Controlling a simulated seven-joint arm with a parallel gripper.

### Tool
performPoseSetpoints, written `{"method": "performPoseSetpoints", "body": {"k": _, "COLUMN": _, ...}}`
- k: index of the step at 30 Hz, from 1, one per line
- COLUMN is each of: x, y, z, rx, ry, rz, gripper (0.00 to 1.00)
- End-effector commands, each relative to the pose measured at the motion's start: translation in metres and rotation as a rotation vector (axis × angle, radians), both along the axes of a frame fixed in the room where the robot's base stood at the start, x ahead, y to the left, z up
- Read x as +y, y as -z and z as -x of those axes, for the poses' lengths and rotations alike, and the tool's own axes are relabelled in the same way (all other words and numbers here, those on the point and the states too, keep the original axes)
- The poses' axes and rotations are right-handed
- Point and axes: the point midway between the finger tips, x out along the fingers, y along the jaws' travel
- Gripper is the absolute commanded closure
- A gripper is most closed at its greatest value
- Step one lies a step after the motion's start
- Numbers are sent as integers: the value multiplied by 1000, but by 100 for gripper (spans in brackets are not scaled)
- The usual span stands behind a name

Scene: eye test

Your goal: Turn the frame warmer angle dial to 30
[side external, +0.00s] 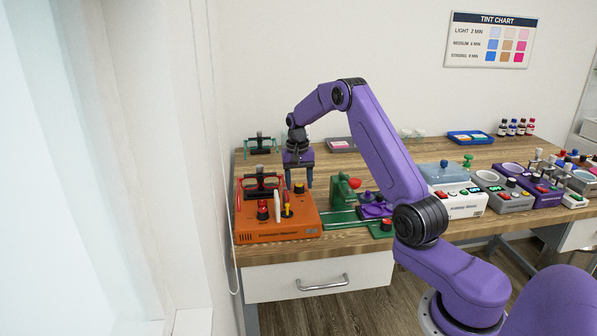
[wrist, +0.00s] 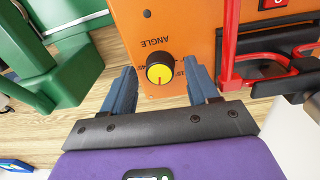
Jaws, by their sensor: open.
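The orange frame warmer (side external: 280,222) stands at the front left of the bench; its orange top (wrist: 180,30) fills the upper middle of the wrist view. The angle dial (wrist: 160,72) is a black knob with a yellow cap, beside the upside-down word ANGLE. A dark line on the cap points down in the picture. The scale marks are partly hidden and too small to read surely. My gripper (wrist: 160,68) is open, with one blue finger on each side of the dial. Contact cannot be told. In the side view, my gripper (side external: 299,186) is over the warmer's back right corner.
A red and black frame (wrist: 280,65) stands on the warmer, close to my right finger in the wrist view. A green device (side external: 345,190) stands just right of the warmer. More devices, such as a white box (side external: 455,203), line the bench further right.

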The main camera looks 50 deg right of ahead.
Motion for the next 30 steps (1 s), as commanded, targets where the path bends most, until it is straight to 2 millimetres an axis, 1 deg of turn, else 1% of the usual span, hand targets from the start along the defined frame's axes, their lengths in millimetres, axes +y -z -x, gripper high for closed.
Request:
{"method": "performPoseSetpoints", "body": {"k": 5, "x": 0, "y": -19, "z": -1, "rx": -4, "ry": 0, "rz": 2, "gripper": 41}}
{"method": "performPoseSetpoints", "body": {"k": 18, "x": 2, "y": -111, "z": -4, "rx": -6, "ry": 0, "rz": 2, "gripper": 41}}
{"method": "performPoseSetpoints", "body": {"k": 24, "x": 3, "y": -149, "z": -4, "rx": -6, "ry": 0, "rz": 2, "gripper": 41}}
{"method": "performPoseSetpoints", "body": {"k": 30, "x": 4, "y": -167, "z": -5, "rx": -2, "ry": 0, "rz": 1, "gripper": 41}}
